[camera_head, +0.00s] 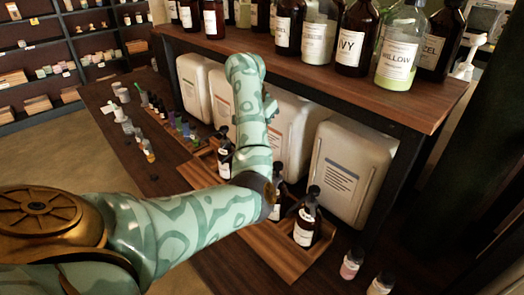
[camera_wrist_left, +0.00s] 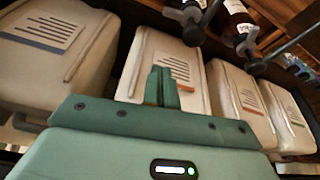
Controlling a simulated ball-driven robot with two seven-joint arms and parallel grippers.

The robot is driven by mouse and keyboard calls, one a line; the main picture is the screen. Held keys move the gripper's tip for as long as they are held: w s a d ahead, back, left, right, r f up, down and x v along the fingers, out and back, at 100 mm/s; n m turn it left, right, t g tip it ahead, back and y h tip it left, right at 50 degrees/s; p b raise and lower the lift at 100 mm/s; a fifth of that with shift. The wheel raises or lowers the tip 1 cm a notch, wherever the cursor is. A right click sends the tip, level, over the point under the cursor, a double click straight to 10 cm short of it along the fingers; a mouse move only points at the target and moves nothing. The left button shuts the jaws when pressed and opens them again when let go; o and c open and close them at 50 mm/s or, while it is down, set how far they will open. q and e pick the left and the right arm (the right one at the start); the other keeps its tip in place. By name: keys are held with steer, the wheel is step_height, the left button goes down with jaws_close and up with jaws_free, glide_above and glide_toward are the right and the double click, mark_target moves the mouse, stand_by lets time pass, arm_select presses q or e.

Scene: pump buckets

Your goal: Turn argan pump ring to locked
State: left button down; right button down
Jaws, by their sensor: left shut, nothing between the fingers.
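Several dark pump bottles with white labels stand in a wooden rack on the lower counter, among them a front one (camera_head: 306,222) and a farther one (camera_head: 225,158). Their labels are too small to read, so I cannot tell which is argan. A third bottle is partly hidden behind my left arm. In the left wrist view, two bottles (camera_wrist_left: 238,22) with dark pump heads show at the top edge. My left gripper (camera_wrist_left: 162,86) is shut and empty, in front of a white canister and apart from the bottles. Its fingers are hidden in the head view. My right gripper is not in view.
White canisters (camera_head: 352,172) line the back under a wooden shelf (camera_head: 420,105) that carries large bottles. Small bottles (camera_head: 350,264) stand at the front right. More small items (camera_head: 125,112) stand at the counter's far left. The rack's front edge (camera_head: 270,245) is bare.

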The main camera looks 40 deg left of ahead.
arm_select(q)
step_height(320, 180, down, 10)
steer(key=b, duration=0.2)
steer(key=shift+s+r+b, duration=0.25)
steer(key=shift+s+b, duration=0.05)
steer(key=shift+s, duration=0.05)
stand_by(0.4)
